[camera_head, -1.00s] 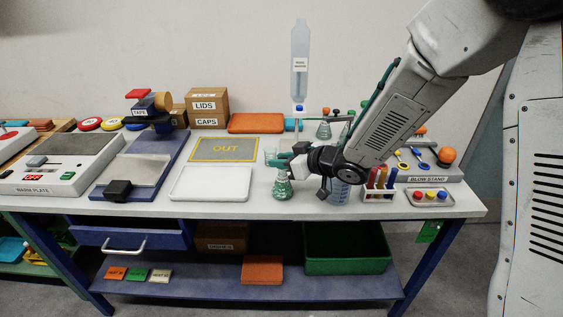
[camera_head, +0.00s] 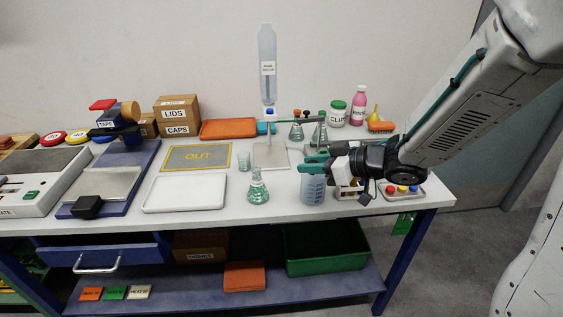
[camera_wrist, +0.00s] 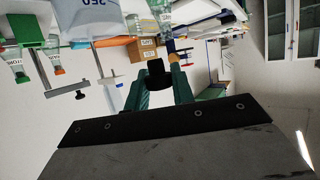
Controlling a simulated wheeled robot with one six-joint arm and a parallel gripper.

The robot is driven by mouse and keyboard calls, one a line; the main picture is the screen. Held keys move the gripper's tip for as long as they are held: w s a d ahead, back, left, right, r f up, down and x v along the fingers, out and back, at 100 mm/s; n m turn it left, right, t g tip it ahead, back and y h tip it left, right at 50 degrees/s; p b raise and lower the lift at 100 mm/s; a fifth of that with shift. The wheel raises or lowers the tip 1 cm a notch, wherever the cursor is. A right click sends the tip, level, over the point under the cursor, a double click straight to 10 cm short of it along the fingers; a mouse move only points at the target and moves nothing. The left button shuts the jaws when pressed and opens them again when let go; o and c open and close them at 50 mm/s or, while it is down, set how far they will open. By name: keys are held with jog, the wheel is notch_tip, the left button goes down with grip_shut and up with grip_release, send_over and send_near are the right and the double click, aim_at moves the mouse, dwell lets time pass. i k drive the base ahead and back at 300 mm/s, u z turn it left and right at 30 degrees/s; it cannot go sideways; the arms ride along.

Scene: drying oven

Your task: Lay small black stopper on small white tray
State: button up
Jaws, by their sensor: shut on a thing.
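My gripper (camera_head: 310,163) is at the right part of the bench, over or just behind the top of a clear blue graduated beaker (camera_head: 312,190). In the wrist view its teal fingers (camera_wrist: 160,85) are shut on a small black stopper (camera_wrist: 156,70). The stopper cannot be made out in the head view. The small white tray (camera_head: 185,194) lies flat and empty near the front edge, left of the gripper. A flask with green liquid (camera_head: 258,190) stands between the tray and the beaker, its neck open.
A small glass (camera_head: 244,160) and a grey plate (camera_head: 270,156) stand behind the flask. The yellow-edged OUT mat (camera_head: 197,157) lies behind the tray. A tray of coloured pieces (camera_head: 402,191) lies at right.

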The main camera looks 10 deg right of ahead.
aim_at(167, 192)
jog(key=u, duration=2.7)
jog(key=i, duration=3.3)
jog(key=z, duration=3.95)
